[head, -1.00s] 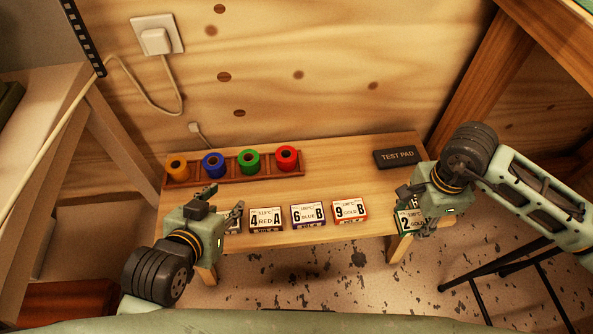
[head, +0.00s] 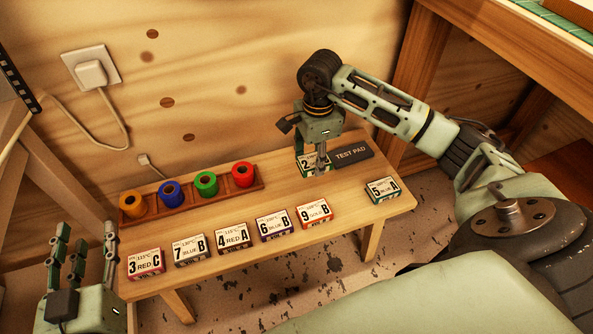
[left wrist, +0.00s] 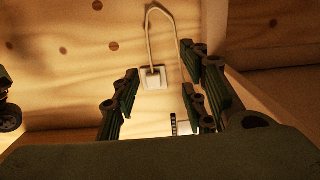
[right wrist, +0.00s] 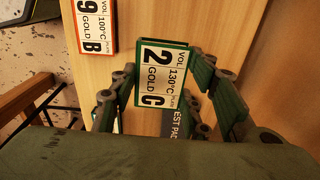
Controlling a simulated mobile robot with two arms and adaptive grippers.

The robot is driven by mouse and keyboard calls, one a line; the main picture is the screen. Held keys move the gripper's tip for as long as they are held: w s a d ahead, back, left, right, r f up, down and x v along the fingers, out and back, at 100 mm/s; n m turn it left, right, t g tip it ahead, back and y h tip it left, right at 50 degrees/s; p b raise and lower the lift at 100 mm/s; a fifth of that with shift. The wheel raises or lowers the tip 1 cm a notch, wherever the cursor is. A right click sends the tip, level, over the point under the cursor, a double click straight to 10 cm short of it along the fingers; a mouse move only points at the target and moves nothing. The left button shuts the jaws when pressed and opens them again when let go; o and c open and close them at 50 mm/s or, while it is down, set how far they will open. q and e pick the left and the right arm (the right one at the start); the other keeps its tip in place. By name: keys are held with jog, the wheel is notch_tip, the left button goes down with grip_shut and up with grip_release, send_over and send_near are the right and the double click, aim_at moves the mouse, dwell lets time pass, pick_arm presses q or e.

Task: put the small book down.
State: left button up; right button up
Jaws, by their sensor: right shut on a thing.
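The small book (right wrist: 163,77), with a green edge and a label reading 2 GOLD C, sits between the fingers of my right gripper (head: 313,160). My right gripper is shut on it. In the head view the book (head: 304,161) is partly hidden by the fingers, at the left end of the black test pad (head: 353,153). I cannot tell whether it touches the table. In the right wrist view its label faces the camera and it covers part of the pad. My left gripper (head: 82,255) is open and empty, left of the table (head: 215,217).
Several other small books stand in a front row, from 3 RED C (head: 146,264) to 9 GOLD B (head: 314,213). The 5 A book (head: 383,190) lies at the right end. A wooden rack (head: 222,195) holds coloured rolls at the back. Bare table lies between rack and row.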

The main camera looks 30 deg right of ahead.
aim_at(299, 176)
jog(key=w+f, duration=0.1)
jog(key=w+a, duration=0.1)
jog(key=w+a+f, duration=0.1)
jog(key=shift+w+f+b, duration=0.3)
jog(key=shift+w+b, duration=0.1)
notch_tip(299, 176, down, 4)
jog(key=shift+r+b, duration=0.1)
jog(key=shift+b, duration=0.65)
pick_arm(q)
jog(key=s+r+t+h, duration=0.2)
jog(key=r+t, duration=0.5)
jog(key=r, duration=0.5)
jog(key=shift+s+d+r, duration=0.15)
jog(key=shift+s+d, duration=0.25)
jog(key=shift+s, duration=0.1)
pick_arm(e)
jog(key=o, duration=1.2)
jog(key=shift+f, duration=0.2)
pick_arm(q)
jog(key=shift+s+r+h, duration=0.2)
jog(key=shift+h, duration=0.1)
pick_arm(e)
jog(key=shift+r, duration=0.1)
